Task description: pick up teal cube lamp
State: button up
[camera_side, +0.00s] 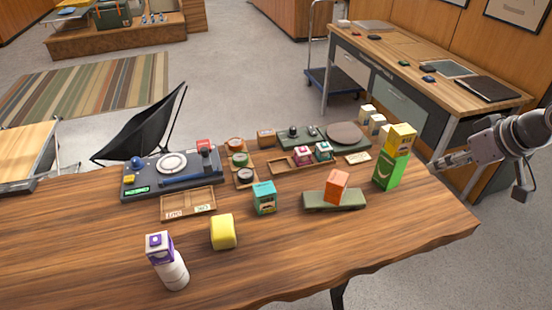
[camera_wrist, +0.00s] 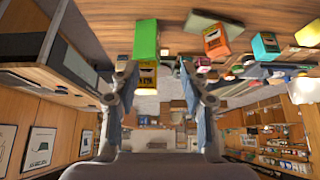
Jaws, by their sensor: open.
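The teal cube lamp (camera_side: 264,198) stands on the wooden table near its middle, between the yellow block and the orange cube. A small light label shows on its front. In the wrist view it appears at the upper right as a teal block (camera_wrist: 265,46). My gripper (camera_side: 442,163) is off the right end of the table, well apart from the lamp. Its two fingers (camera_wrist: 154,68) are spread in the wrist view, with nothing held between them.
A green box (camera_side: 387,171) with a yellow cube (camera_side: 401,138) on top stands nearest my gripper. An orange cube (camera_side: 337,184) rests on a green pad (camera_side: 318,201). A yellow block (camera_side: 223,232) and a purple-topped white bottle (camera_side: 172,272) stand left. Wooden trays lie behind.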

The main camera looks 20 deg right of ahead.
jog(key=w+a+r, duration=0.2)
jog(key=w, duration=0.6)
jog(key=g, duration=0.2)
send_near(325, 145)
jog(key=x, duration=0.6)
jog(key=shift+s+a, duration=0.2)
jog(key=shift+s, duration=0.05)
jog(key=shift+x, duration=2.8)
jog(key=shift+w+d, duration=0.1)
jog(key=shift+d, duration=0.05)
jog(key=c, duration=0.8)
jog(key=shift+r, duration=0.15)
jog(key=shift+c, duration=0.2)
